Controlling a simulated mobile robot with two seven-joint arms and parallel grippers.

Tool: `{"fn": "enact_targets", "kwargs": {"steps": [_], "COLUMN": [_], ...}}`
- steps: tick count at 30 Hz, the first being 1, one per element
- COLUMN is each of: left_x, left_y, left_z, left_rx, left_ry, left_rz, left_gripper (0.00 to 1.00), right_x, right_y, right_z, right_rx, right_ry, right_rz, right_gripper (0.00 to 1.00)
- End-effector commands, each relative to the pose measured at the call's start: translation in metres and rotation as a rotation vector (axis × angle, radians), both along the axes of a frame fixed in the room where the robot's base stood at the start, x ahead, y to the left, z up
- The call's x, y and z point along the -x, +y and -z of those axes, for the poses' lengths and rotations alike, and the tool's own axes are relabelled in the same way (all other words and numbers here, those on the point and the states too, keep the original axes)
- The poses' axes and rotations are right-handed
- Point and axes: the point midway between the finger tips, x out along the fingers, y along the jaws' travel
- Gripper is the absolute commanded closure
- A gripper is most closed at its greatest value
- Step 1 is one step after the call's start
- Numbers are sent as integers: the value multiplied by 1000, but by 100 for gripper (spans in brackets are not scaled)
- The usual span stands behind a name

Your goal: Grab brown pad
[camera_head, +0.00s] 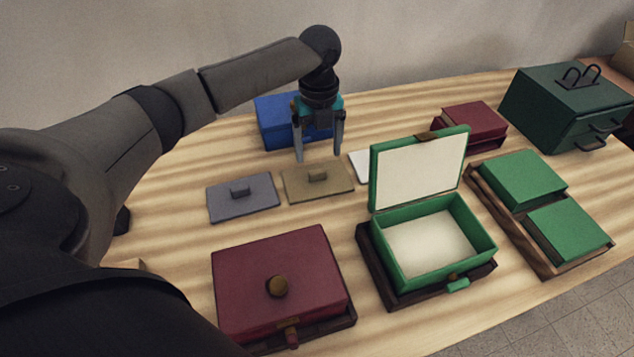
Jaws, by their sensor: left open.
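The brown pad (301,187) is a flat tan-brown plate with a small raised block on top. It lies on the wooden table, near the middle left. My left gripper (318,157) points down above the brown pad, near its far edge. Its fingers are apart with nothing between them. The gap in height between fingertips and pad is hard to judge. A similar grey pad (259,199) lies to the left of the brown one. My right gripper is not in view.
A blue box (272,124) stands behind the gripper. A white piece (360,168) lies right of the brown pad, partly hidden by the open green box (436,216). A maroon box (246,265) is in front. Green blocks (521,180) and a dark green cabinet (537,107) stand right.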

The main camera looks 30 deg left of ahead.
Motion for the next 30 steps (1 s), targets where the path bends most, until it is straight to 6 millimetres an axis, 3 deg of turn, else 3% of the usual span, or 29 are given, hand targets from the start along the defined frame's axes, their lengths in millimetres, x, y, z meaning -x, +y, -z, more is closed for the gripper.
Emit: {"fn": "enact_targets", "kwargs": {"steps": [8,17,24,30], "left_x": [2,7,6,6], "left_y": [0,0,0,0], "left_z": [18,60,61,61], "left_rx": [-1,-1,-1,-1], "left_ry": [2,1,-1,-1], "left_rz": [0,0,0,0], "left_gripper": [15,15,15,36], "right_x": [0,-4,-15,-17], "right_y": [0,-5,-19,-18], "right_z": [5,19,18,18], "right_rx": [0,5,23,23], "right_ry": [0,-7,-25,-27], "right_rz": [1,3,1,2], "right_gripper": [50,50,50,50]}}
